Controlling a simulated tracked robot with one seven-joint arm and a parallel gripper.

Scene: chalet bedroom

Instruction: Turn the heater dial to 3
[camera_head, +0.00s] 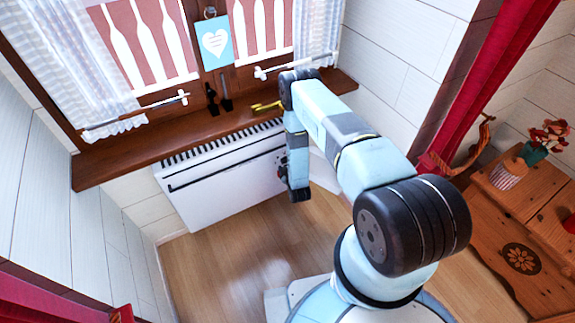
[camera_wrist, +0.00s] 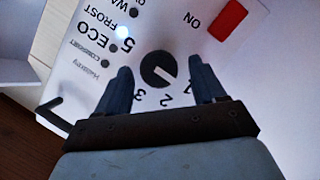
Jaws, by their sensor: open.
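The white heater (camera_head: 215,185) stands under the window sill in the head view. The wrist view shows its control panel (camera_wrist: 265,85) upside down. The round black dial (camera_wrist: 158,68) carries a white pointer line, which slants to the lower right in the picture, toward the side of the 1. Printed 1, 2 and 3 lie below the dial, and a 5 is at its upper left. My gripper (camera_wrist: 160,64) is open, with one finger on each side of the dial and visible gaps to it. In the head view my arm hides the heater's right end.
A red switch (camera_wrist: 228,17) marked ON sits near the dial. Mode labels with small lights run along the panel's left; the light near FROST glows. The wooden sill (camera_head: 135,155) overhangs the heater. Bare floor (camera_head: 225,250) lies in front. A wooden cabinet (camera_head: 510,220) stands at right.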

